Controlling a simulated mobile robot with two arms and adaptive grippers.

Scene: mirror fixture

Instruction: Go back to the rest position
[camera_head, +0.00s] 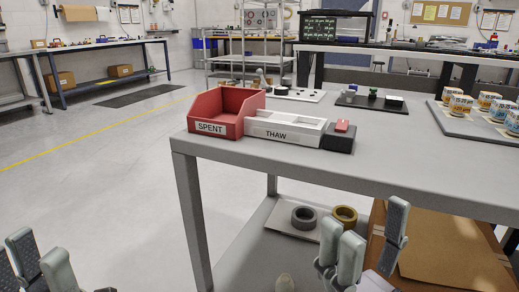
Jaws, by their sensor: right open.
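My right gripper (370,222) shows at the lower right, in front of the workbench's near side. Its fingers are spread apart with nothing between them. My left gripper (40,247) is at the bottom left corner, over open floor. Only some of its fingers show and the frame cuts it off, so I cannot tell whether it is open. Both grippers are clear of the items on the grey workbench (350,170).
On the workbench stand a red SPENT bin (207,128), a white THAW tray (276,135), a dark block with a red top (340,135), and several small boxes (460,106) at right. Tape rolls (304,217) and a cardboard box (450,245) sit below.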

